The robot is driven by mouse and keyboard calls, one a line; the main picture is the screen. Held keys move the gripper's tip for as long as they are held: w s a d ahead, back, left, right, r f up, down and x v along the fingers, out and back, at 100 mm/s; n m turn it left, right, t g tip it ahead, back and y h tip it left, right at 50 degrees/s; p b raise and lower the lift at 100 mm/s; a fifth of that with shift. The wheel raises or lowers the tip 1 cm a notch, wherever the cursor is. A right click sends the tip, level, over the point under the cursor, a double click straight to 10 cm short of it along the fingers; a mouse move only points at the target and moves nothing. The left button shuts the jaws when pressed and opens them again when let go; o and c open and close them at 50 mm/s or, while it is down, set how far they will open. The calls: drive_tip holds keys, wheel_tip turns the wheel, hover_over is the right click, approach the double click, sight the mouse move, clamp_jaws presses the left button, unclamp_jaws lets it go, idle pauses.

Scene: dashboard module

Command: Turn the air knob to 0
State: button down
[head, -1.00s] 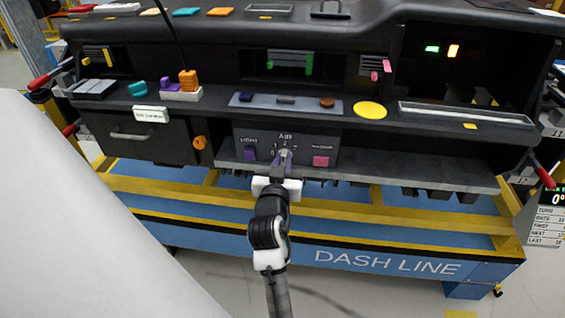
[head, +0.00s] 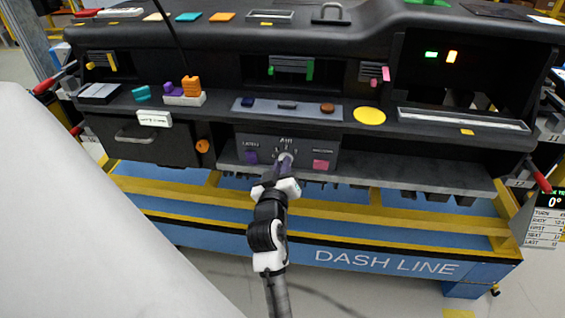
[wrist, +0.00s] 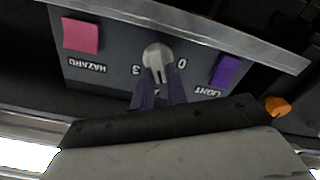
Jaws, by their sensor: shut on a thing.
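The air knob (head: 286,157) is a light grey dial with a bar grip on the dark panel under the dashboard shelf. It also shows in the wrist view (wrist: 156,55), where the panel appears upside down. My gripper (head: 284,165) is shut on the knob's bar, with one purple-grey finger on each side in the wrist view (wrist: 158,88). In that view, the marks 3 and 0 show at either side of the knob. Another mark is partly hidden between the fingers, near the end of the bar.
The purple light button (wrist: 227,70) and the pink hazard button (wrist: 81,34) flank the knob. An orange knob (head: 202,146) is by the drawer at left. A grey ledge (head: 400,174) juts out below the panel. The shelf above holds small coloured parts.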

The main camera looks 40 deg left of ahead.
drive_tip(key=n+p, duration=0.2)
drive_tip(key=n, duration=0.1)
drive_tip(key=shift+s+a+n, duration=0.1)
drive_tip(key=shift+n, duration=0.2)
drive_tip(key=n+p, duration=0.2)
drive_tip(key=n, duration=0.1)
drive_tip(key=shift+a+f+n, duration=0.1)
drive_tip(key=shift+f+n, duration=0.05)
drive_tip(key=shift+n, duration=0.15)
drive_tip(key=shift+s+f+n+p, duration=0.1)
drive_tip(key=shift+f+n+p, duration=0.1)
drive_tip(key=shift+n+p, duration=0.8)
drive_tip(key=shift+f+n+p, duration=0.15)
drive_tip(key=shift+n+p, duration=0.3)
drive_tip(key=shift+n, duration=1.05)
drive_tip(key=c, duration=1.4)
unclamp_jaws()
